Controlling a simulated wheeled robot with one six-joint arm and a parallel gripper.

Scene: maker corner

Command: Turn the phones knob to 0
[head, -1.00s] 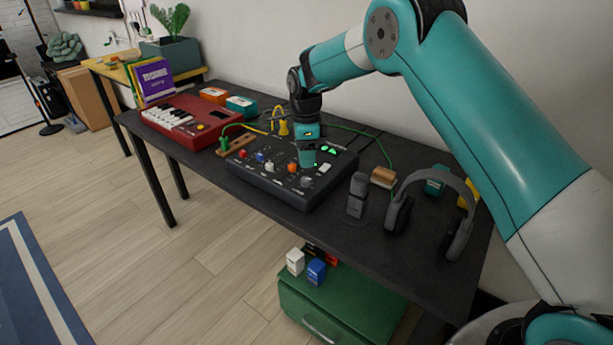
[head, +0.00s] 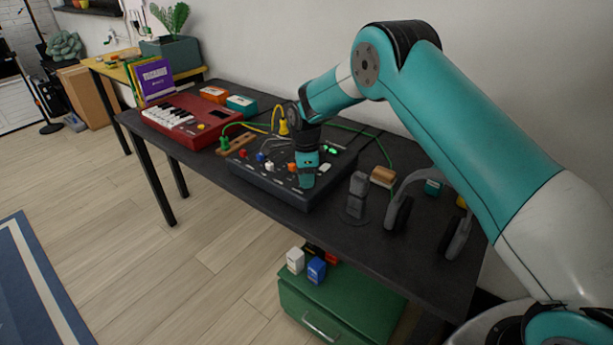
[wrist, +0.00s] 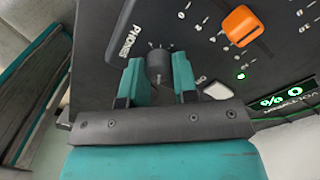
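The mixer (head: 262,178) is a dark box with several coloured knobs on the black desk. In the wrist view, the dark phones knob (wrist: 157,64) stands beside the printed word PHONES on the panel. My gripper (head: 306,185) is low over the mixer's front right part. In the wrist view, its two teal fingers (wrist: 161,72) are apart, one on each side of the phones knob, with narrow gaps. The knob's pointer is not clear. In the head view, my gripper hides this knob.
An orange knob (wrist: 242,25) and a pale one (wrist: 215,90) are near the fingers. A green-lit display (wrist: 282,98) is at the panel's edge. A microphone (head: 357,192) and headphones (head: 430,205) stand to the right; a red keyboard (head: 185,122) is left.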

